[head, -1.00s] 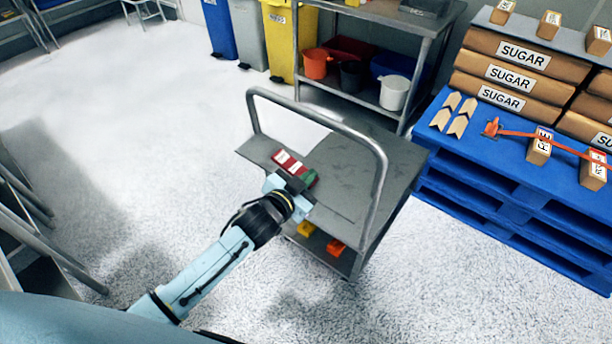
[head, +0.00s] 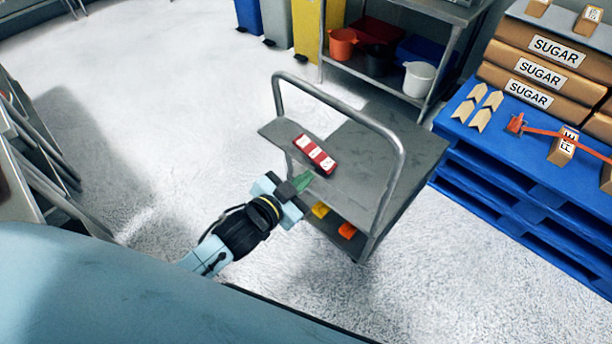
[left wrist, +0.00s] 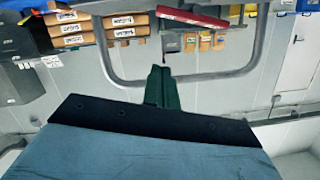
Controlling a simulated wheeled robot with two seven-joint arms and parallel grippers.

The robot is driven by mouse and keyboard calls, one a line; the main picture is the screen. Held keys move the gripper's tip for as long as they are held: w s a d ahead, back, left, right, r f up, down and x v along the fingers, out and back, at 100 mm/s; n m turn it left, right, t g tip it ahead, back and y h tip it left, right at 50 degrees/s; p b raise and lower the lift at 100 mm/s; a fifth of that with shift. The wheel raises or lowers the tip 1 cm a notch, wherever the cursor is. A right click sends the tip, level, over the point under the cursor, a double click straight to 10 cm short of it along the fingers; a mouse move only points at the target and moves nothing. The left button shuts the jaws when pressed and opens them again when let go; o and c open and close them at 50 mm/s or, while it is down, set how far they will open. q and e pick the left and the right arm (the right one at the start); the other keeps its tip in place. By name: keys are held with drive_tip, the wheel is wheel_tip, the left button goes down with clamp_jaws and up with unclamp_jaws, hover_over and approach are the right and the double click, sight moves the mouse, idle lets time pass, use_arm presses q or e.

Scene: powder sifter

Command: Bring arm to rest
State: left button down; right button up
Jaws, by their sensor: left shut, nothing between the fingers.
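My left gripper (head: 303,183) reaches in from the lower left in the head view, near the near edge of a grey cart. Its green fingers are shut with nothing between them, and they also show in the left wrist view (left wrist: 162,88). A red and white block (head: 315,155) lies on the top of the grey cart (head: 362,155), just beyond the fingertips and apart from them. My right gripper is in neither view.
The cart's bent handle (head: 388,190) rises close to my left gripper. A blue pallet (head: 480,150) with sugar boxes (head: 540,72) stands at right.

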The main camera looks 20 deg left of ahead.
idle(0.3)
use_arm(q)
drive_tip(key=s+a+f+n+g+y, duration=0.15)
drive_tip(key=s+f, duration=0.25)
drive_tip(key=f, duration=0.5)
drive_tip(key=s+a+f+g+y, duration=0.1)
drive_tip(key=s+a+f+g, duration=0.3)
drive_tip(key=f, duration=0.6)
drive_tip(key=s+a+f+n+g+y, duration=0.1)
drive_tip(key=s+f+g, duration=0.1)
drive_tip(key=s+f, duration=0.5)
drive_tip(key=s+a+f+g, duration=0.1)
drive_tip(key=s+f+g, duration=0.1)
drive_tip(key=s+f, duration=0.3)
drive_tip(key=s+f+n+g, duration=0.1)
drive_tip(key=s+f, duration=0.4)
drive_tip(key=s, duration=0.6)
drive_tip(key=s+a+f+n+g, duration=0.1)
drive_tip(key=s+f+g, duration=0.2)
drive_tip(key=s+f, duration=0.2)
drive_tip(key=s, duration=0.2)
drive_tip(key=shift+s+a+y, duration=0.3)
drive_tip(key=shift+s+y, duration=0.05)
drive_tip(key=shift+s, duration=0.05)
